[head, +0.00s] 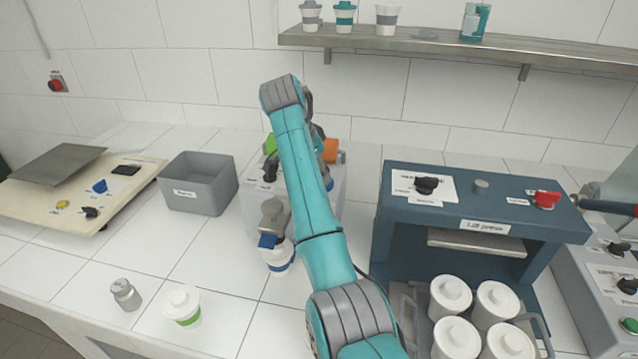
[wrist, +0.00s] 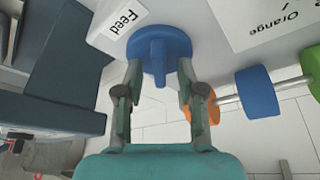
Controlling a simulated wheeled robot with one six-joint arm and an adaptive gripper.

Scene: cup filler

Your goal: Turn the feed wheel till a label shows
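The blue feed wheel (wrist: 158,45) shows in the wrist view, with a raised bar across its middle and a white "Feed" sign (wrist: 122,18) beside it. My gripper (wrist: 158,74) is open, its fingertips on either side of the bar with a gap on both sides. In the head view my arm covers most of the grey labelling machine (head: 340,190) and hides my gripper. A small blue part shows beside the arm there; I cannot tell if it is the wheel.
Blue (wrist: 257,92), green (wrist: 312,70) and orange rolls sit on a rod near my right finger. A dark blue press (head: 480,200) stands right of the machine. A grey bin (head: 198,183) stands left, and a cup with a blue band (head: 280,258) stands in front.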

